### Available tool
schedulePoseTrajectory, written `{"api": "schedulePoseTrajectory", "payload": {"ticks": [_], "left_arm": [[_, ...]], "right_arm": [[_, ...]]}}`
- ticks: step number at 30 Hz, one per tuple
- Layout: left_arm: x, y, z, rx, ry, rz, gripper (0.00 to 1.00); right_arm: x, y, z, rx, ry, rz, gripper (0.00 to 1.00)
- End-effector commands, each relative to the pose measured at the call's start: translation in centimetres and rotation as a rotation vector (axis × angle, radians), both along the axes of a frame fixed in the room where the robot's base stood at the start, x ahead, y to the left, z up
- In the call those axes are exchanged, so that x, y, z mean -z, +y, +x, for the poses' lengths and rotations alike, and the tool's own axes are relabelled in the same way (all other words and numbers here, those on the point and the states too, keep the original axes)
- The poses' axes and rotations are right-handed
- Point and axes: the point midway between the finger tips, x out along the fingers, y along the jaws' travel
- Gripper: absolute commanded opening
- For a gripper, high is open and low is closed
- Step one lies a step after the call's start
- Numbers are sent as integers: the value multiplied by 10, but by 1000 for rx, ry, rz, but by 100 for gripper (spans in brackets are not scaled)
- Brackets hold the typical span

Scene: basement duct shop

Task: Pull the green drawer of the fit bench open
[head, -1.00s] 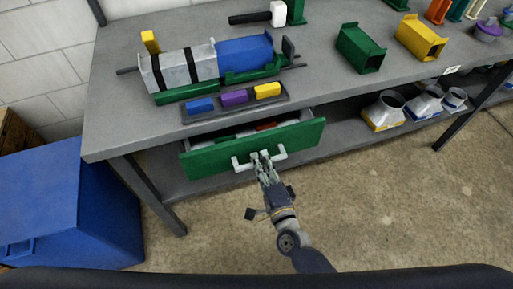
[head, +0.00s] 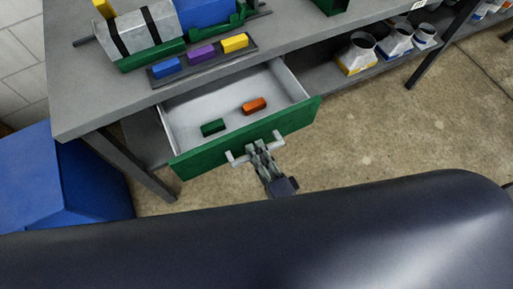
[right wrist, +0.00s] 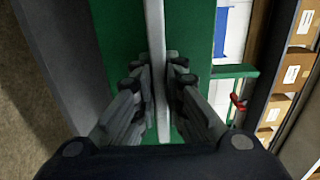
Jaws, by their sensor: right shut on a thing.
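The green drawer (head: 205,156) of the fit bench (head: 75,110) stands well open in the head view. Its pale interior holds a green block (head: 213,127) and an orange block (head: 254,105). My right gripper (head: 257,147) is shut on the drawer's light bar handle (head: 238,158) at the drawer front. In the right wrist view the handle (right wrist: 154,25) runs between the two fingers (right wrist: 160,92), with the green front behind it. My left gripper is not in view.
On the bench top are a strapped grey and blue duct (head: 150,28) and a tray with blue, purple and yellow blocks (head: 203,62). A blue bin (head: 70,180) stands at left. Metal duct fittings (head: 357,52) sit on the lower shelf. Bare floor (head: 370,130) lies at right.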

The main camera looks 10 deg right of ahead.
Motion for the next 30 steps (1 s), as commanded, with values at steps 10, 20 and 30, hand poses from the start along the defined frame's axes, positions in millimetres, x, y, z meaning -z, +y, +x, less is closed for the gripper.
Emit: {"api": "schedulePoseTrajectory", "payload": {"ticks": [10,20,30], "left_arm": [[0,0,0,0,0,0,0],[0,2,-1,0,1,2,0],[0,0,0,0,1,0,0]], "right_arm": [[0,0,0,0,1,0,32],[1,-2,-6,0,2,-2,32],[2,-22,-68,-2,5,-3,32]]}}
